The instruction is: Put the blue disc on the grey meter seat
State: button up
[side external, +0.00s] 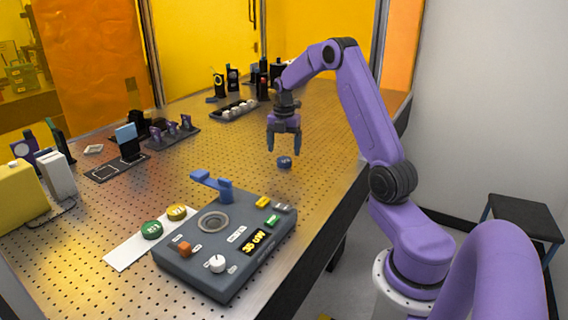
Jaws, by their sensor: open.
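The small blue disc (285,162), with pale marking on top, is just below my gripper's fingers. Whether it rests on the table or hangs a little above it I cannot tell. My gripper (284,148) points down, its two fingers apart, with nothing visible between them. The grey meter (187,268) stands on the table in front, with a lit yellow readout. Its round seat (212,222) is a ringed recess in the top, and no disc lies on it. A blue bracket (213,184) rises at the meter's back edge.
A green disc (151,230) and a yellow disc (177,212) lie on a white strip (122,252) left of the meter. Optics mounts stand at left and back, including a dark tray (233,110). The perforated table (210,160) is clear between gripper and meter.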

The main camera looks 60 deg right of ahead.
aim_at(284, 159)
jog(key=shift+w+d+f, duration=0.15)
jog(key=shift+d+f, duration=0.05)
jog(key=shift+f, duration=0.95)
jog(key=shift+w+d+f, duration=0.1)
jog(key=shift+d+f, duration=0.05)
jog(key=shift+f, duration=0.95)
jog(key=c, duration=1.3)
jog(key=shift+o, duration=0.2)
jog(key=shift+r, duration=0.1)
